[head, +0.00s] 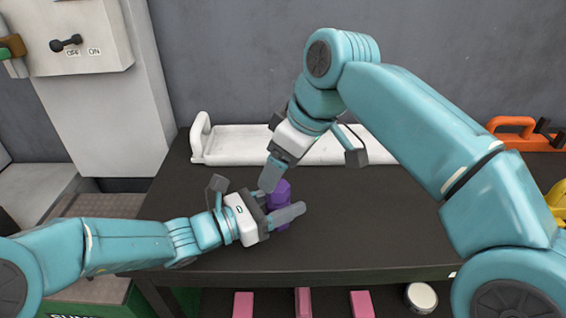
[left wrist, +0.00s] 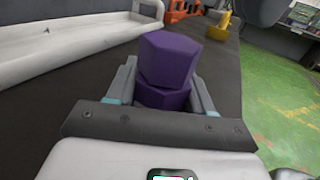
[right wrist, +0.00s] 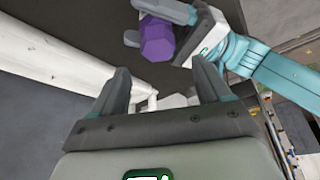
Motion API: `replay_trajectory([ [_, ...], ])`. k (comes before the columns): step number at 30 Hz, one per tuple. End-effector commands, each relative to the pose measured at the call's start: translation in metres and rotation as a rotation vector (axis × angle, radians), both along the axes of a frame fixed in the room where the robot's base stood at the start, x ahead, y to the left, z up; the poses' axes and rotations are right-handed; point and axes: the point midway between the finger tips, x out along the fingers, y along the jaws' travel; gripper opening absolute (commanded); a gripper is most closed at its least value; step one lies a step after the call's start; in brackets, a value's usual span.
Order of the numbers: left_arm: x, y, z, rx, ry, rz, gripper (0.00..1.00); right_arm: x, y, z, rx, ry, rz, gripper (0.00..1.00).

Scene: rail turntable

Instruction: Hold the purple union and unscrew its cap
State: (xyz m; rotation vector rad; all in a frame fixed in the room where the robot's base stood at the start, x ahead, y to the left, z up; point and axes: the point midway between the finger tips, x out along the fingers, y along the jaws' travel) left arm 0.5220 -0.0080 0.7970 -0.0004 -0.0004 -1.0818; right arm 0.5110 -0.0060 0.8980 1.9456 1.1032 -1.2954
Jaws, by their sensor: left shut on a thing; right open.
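The purple union (head: 280,188) stands upright on the dark table. My left gripper (head: 281,208) is shut on its lower body. In the left wrist view, the six-sided cap (left wrist: 167,58) sits above the lower part (left wrist: 162,97), which is between the two fingers; the cap looks slightly turned against it. My right gripper (head: 272,176) is close behind and above the union in the head view, and partly hides it. In the right wrist view, its fingers (right wrist: 163,82) are open with nothing between them, and the union (right wrist: 157,40) is beyond them.
A long white tray (head: 230,146) with a raised handle lies along the table's back. An orange tool holder (head: 512,126) and a yellow object (head: 556,200) are at the right. Pink blocks (head: 303,302) and a white-topped can (head: 421,297) are below the front edge.

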Motion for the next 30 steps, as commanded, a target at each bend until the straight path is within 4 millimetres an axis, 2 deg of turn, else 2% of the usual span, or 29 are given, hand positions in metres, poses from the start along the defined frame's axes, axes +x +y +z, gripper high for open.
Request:
replay_trajectory([
  [5, 0.0, 0.0, 0.0, 0.0, -0.001, 0.001, 0.0, -0.002, 0.001, 0.0, 0.0, 0.0, -0.109, 0.77],
  [12, 0.0, 0.0, 0.0, 0.0, -0.001, 0.0, 0.0, -0.004, 0.004, 0.0, 0.0, -0.003, -0.452, 0.77],
  [15, 0.0, 0.0, 0.0, 0.0, -0.001, 0.001, 0.0, -0.004, 0.004, 0.0, 0.0, -0.001, -0.528, 0.77],
  [24, 0.0, 0.0, 0.0, 0.0, -0.001, 0.0, 0.0, -0.003, 0.004, -0.001, 0.0, 0.001, -0.548, 0.77],
  [30, 0.0, 0.0, 0.0, 0.0, -0.001, 0.001, 0.0, -0.004, 0.004, -0.011, -0.001, 0.002, -0.547, 0.77],
])
